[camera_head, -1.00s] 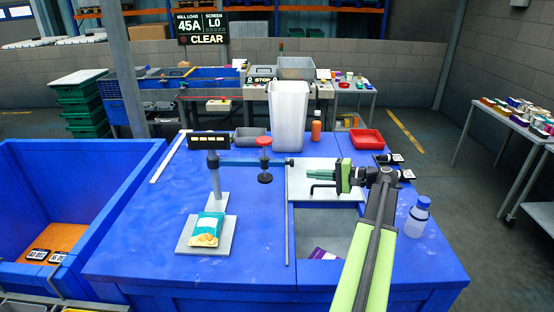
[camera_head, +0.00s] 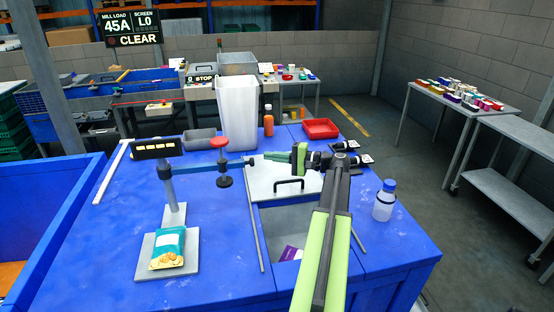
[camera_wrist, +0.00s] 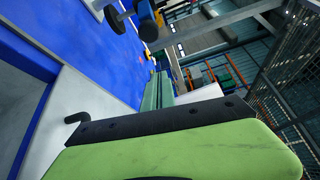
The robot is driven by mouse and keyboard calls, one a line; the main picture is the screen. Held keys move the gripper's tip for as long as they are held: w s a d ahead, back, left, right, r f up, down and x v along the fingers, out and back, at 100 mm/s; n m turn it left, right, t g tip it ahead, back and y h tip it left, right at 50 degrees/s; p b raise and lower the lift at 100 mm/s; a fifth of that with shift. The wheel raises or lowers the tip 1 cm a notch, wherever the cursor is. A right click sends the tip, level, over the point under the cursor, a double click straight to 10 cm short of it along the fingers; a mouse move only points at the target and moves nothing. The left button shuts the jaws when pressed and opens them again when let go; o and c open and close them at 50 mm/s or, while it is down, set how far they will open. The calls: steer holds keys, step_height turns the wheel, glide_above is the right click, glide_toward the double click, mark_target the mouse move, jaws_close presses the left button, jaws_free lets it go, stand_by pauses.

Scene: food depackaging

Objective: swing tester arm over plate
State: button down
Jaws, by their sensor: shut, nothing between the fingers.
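The tester has a grey post (camera_head: 174,190) with a blue swing arm (camera_head: 205,166) reaching right. A red knob (camera_head: 219,142) sits above a dark presser (camera_head: 224,181) on the arm. The arm extends over the blue table, right of the grey plate (camera_head: 190,254). A teal packet (camera_head: 168,249) lies on the plate. My gripper (camera_head: 262,158) is shut and empty, pointing left near the arm's dark free end (camera_head: 250,161). I cannot tell whether they touch.
A white bin (camera_head: 238,112), an orange bottle (camera_head: 268,120) and a red tray (camera_head: 320,128) stand at the back. A white lid with a dark handle (camera_head: 289,184) lies below my gripper. A clear bottle (camera_head: 384,202) stands right. The table's left middle is clear.

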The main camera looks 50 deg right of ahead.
steer(key=shift+w+a+r, duration=0.1)
steer(key=shift+w+a, duration=0.2)
steer(key=shift+a, duration=0.5)
steer(key=shift+w+a, duration=0.3)
steer(key=shift+a, duration=0.45)
steer(key=shift+w+a+r, duration=0.1)
steer(key=shift+w+a, duration=0.2)
steer(key=shift+a, duration=0.5)
